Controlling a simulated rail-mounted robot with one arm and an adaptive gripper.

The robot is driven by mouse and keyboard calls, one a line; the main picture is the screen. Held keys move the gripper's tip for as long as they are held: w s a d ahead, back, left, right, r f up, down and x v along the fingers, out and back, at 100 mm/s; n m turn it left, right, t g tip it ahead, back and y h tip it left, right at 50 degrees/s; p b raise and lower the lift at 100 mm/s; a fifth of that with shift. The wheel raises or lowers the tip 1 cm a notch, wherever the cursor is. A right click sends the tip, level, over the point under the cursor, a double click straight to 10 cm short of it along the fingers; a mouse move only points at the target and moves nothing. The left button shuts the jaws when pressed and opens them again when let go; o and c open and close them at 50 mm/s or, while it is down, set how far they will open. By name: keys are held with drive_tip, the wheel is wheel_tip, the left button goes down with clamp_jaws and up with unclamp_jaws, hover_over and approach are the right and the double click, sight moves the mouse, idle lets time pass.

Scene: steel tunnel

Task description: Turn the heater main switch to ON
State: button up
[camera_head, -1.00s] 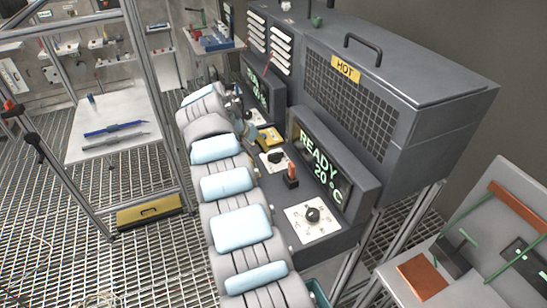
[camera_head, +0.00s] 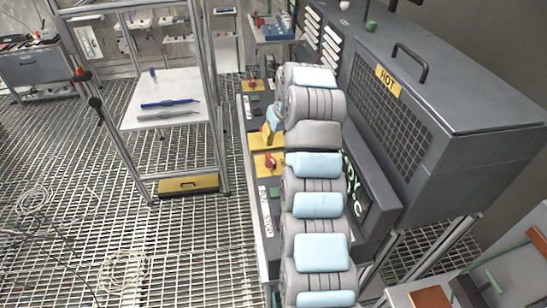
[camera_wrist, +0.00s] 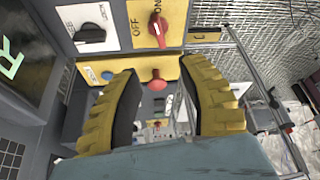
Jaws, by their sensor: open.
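A red rotary switch (camera_wrist: 158,28) stands on a yellow plate marked OFF at the top of the wrist view. Its handle lies roughly along the picture's vertical. My gripper (camera_wrist: 162,72) is open and empty, with its yellow fingers spread below that plate. A second yellow plate with a round red knob (camera_wrist: 157,80) shows between the fingers. In the head view a red switch on a yellow plate (camera_head: 270,161) shows left of my arm, and another red switch (camera_head: 252,85) is farther back. My arm hides much of the console and most of my gripper there.
The grey heater housing (camera_head: 440,90) with a HOT label (camera_head: 388,80) rises right of my arm. A black knob on a white plate (camera_wrist: 90,33) is left of the rotary switch. A metal frame with a white shelf (camera_head: 165,95) stands left, over grating floor.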

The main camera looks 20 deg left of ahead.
sight(271, 158)
drive_tip(key=x, duration=1.4)
drive_tip(key=shift+f+p, duration=0.2)
drive_tip(key=shift+p, duration=0.2)
clamp_jaws()
